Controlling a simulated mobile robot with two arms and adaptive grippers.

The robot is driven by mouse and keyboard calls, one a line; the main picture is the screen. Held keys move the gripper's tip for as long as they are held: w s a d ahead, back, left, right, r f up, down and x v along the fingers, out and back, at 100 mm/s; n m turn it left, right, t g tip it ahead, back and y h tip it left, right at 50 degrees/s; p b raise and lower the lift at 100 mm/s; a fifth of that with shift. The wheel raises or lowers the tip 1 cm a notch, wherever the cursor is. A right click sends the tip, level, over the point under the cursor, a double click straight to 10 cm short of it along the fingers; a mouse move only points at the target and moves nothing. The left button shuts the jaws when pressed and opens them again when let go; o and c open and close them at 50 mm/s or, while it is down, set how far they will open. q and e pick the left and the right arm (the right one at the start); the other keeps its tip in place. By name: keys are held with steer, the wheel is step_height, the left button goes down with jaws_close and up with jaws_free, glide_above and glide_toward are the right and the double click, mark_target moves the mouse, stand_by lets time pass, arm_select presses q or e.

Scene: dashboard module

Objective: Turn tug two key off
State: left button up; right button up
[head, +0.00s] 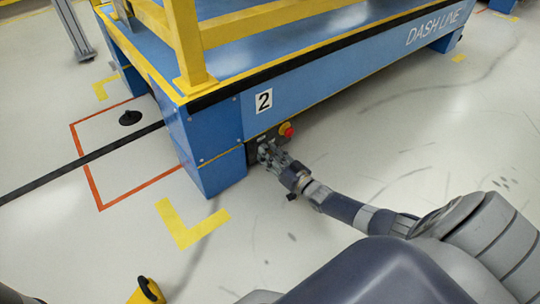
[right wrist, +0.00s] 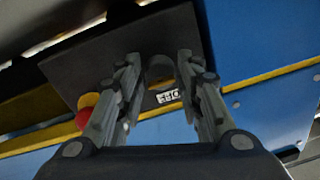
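The blue tug (head: 330,85) carries a "2" label on its side. A dark control panel (head: 253,152) sits low near its left corner. In the right wrist view the panel (right wrist: 95,62) fills the upper middle, with a round key switch (right wrist: 160,72) in a brownish ring and a small white label below it. The key's own shape and angle are too dark to tell. My right gripper (head: 266,152) is at the panel. In the right wrist view its fingers (right wrist: 158,62) are apart, one on each side of the switch; contact is not clear. My left gripper is out of view.
A red stop button (head: 286,129) on a yellow base is beside the switch; it also shows left of my fingers in the wrist view (right wrist: 86,118). Yellow rails (head: 186,45) rise above the deck. A yellow-and-black object (head: 147,291) is at the bottom. The floor rightward is clear.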

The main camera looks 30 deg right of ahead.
steer(key=c, duration=0.4)
steer(key=shift+n, duration=0.3)
steer(key=n+p, duration=0.3)
steer(key=n, duration=1.3)
steer(key=shift+r+n+h+p, duration=0.15)
steer(key=shift+n+h+p, duration=0.15)
steer(key=shift+n+p, duration=0.1)
stand_by(0.3)
